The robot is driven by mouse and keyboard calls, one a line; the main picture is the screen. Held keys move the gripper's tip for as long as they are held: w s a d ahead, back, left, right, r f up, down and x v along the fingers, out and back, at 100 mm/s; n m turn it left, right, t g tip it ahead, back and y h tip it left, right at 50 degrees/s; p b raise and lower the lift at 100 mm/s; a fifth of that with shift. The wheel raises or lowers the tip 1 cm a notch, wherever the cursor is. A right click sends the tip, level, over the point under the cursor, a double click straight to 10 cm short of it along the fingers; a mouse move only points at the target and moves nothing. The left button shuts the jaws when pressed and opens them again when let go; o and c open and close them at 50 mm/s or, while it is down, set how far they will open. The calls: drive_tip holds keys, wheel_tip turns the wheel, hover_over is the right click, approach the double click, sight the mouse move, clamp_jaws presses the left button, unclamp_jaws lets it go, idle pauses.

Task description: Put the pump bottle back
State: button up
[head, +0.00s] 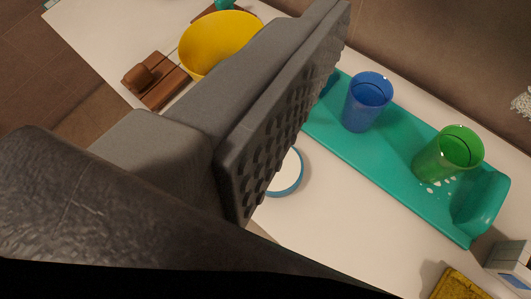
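My gripper (280,115) fills the middle of the head view as a large grey finger with a studded dark pad. Only one finger shows clearly, and I cannot tell how far it is from the other. No object shows against the studded face. I cannot make out a pump bottle for certain. A small teal thing (224,4) at the top edge is cut off, so I cannot tell what it is. A round white thing with a blue rim (287,173) is partly hidden behind the finger.
A teal tray (395,175) on the white surface (325,205) holds a blue cup (368,103) and a green cup (448,154). A yellow bowl (222,42) and a brown wooden item (156,80) lie upper left. A yellow sponge-like block (458,286) is lower right.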

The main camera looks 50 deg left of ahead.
drive_tip(key=s+a+f+n+g+y+b, duration=0.15)
drive_tip(key=a+f, duration=0.25)
drive_tip(key=f, duration=0.5)
drive_tip(key=a+f+y+b, duration=0.15)
drive_tip(key=a+f, duration=0.25)
drive_tip(key=f, duration=0.4)
drive_tip(key=s+a+f+n+b, duration=0.15)
drive_tip(key=a+f, duration=0.25)
drive_tip(key=f, duration=0.5)
drive_tip(key=x, duration=0.5)
drive_tip(key=b+x, duration=0.1)
drive_tip(key=x, duration=0.2)
drive_tip(key=shift+w+d+r, duration=0.15)
drive_tip(key=shift+r, duration=0.2)
drive_tip(key=shift+w+a+f+y, duration=0.1)
drive_tip(key=shift+w+a+y, duration=0.15)
drive_tip(key=shift+w, duration=0.3)
drive_tip(key=shift+f+b+x, duration=0.2)
drive_tip(key=shift+b+x, duration=0.6)
drive_tip(key=shift+x, duration=1.75)
drive_tip(key=shift+s, duration=0.1)
drive_tip(key=c, duration=1.4)
drive_tip(key=shift+r, duration=0.1)
